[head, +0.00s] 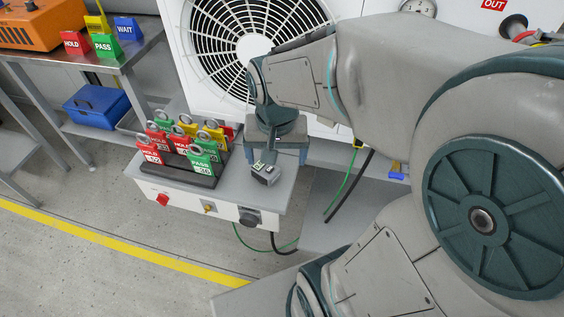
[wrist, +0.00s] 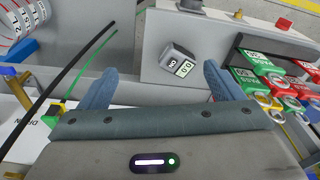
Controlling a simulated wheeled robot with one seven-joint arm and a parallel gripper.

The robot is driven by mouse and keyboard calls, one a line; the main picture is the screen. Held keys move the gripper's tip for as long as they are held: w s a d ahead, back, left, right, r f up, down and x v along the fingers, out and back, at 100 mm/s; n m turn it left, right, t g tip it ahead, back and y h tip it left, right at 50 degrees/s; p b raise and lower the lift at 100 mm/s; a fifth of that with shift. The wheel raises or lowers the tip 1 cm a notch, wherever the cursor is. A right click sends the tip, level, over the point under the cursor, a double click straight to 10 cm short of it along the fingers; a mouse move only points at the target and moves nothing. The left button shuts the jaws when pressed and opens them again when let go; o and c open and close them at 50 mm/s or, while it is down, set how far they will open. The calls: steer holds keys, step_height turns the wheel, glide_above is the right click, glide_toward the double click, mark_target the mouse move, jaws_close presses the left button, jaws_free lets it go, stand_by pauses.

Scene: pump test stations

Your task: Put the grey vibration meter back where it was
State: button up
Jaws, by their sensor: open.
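The grey vibration meter (head: 265,173) sits on the grey top of the control box (head: 275,197), near its front edge, right of the tag rack. In the wrist view the meter (wrist: 179,62) shows a small lit display and lies beyond the fingertips, between their lines and apart from both. My gripper (head: 272,163) is above the box top just behind the meter. In the wrist view my gripper (wrist: 160,80) has its two blue fingers spread with nothing between them.
A dark rack (head: 190,175) of red, green and yellow tags stands left of the meter. A fan unit (head: 250,50) stands behind. Green and black cables (head: 347,185) hang at the right. A steel bench (head: 125,55) with a blue toolbox (head: 97,105) below is at the left.

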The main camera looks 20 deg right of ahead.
steer(key=s+n, duration=0.4)
steer(key=shift+s+r, duration=0.2)
steer(key=shift+s, duration=0.15)
